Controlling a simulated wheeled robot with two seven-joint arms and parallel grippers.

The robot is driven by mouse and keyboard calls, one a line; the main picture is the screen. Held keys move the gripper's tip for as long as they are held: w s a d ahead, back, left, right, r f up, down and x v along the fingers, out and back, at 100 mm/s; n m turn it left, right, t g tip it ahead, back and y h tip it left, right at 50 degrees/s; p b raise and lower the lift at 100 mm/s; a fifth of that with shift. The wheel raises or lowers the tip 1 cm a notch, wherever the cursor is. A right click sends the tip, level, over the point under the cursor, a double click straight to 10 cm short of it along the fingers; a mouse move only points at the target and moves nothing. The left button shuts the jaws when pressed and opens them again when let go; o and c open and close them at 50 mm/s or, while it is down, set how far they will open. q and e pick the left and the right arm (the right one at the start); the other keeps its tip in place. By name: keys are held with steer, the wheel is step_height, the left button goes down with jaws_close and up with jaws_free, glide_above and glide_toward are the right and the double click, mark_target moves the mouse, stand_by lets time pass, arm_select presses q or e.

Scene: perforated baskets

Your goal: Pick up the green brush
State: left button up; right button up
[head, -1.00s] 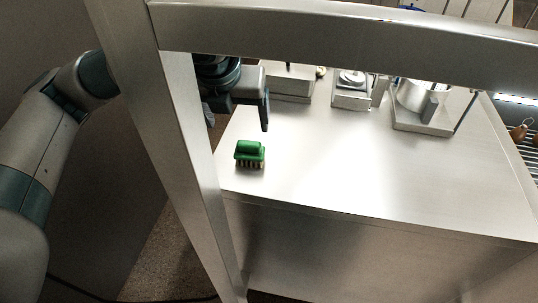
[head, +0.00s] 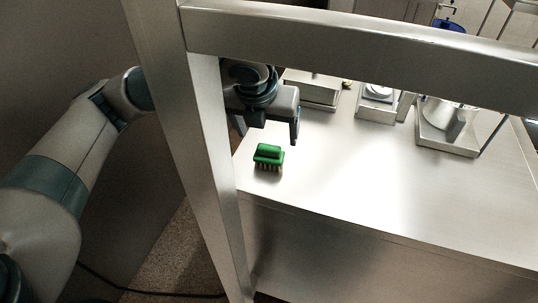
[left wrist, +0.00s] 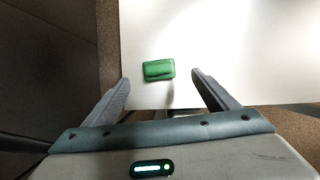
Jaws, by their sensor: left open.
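The green brush (head: 269,155) stands bristles down on the metal table, near its left front corner. In the left wrist view the brush (left wrist: 159,70) lies ahead of and between the fingers, left of their middle. My left gripper (head: 268,134) is open and empty, above and just behind the brush, apart from it. Its two spread fingers (left wrist: 160,88) show in the left wrist view. Part of the left arm is hidden behind a metal post. My right gripper is not in view.
A metal post (head: 208,130) and crossbar (head: 350,38) stand in front of the left arm. Metal scales or containers (head: 450,125) line the table's back. The table (head: 370,180) is clear in the middle and right of the brush.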

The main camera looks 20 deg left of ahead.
mark_target(269, 146)
arm_select(q)
steer(key=shift+x, duration=1.75)
steer(key=shift+f, duration=0.1)
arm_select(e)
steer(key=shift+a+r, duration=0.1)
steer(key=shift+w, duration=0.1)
arm_select(q)
steer(key=shift+w+f+p, duration=0.1)
steer(key=shift+f+p, duration=0.2)
steer(key=shift+f, duration=0.05)
steer(key=shift+w+a+f+p, duration=0.15)
steer(key=shift+w+f+p, duration=0.1)
steer(key=shift+f, duration=0.15)
steer(key=shift+w+a+f+p, duration=0.15)
steer(key=shift+f+p, duration=0.1)
steer(key=shift+f, duration=0.2)
steer(key=shift+x, duration=0.95)
steer(key=shift+w+f, duration=0.1)
steer(key=shift+f, duration=0.2)
steer(key=shift+d, duration=0.1)
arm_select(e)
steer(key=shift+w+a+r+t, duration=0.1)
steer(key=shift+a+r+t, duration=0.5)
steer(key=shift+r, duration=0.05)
arm_select(q)
steer(key=shift+c, duration=0.6)
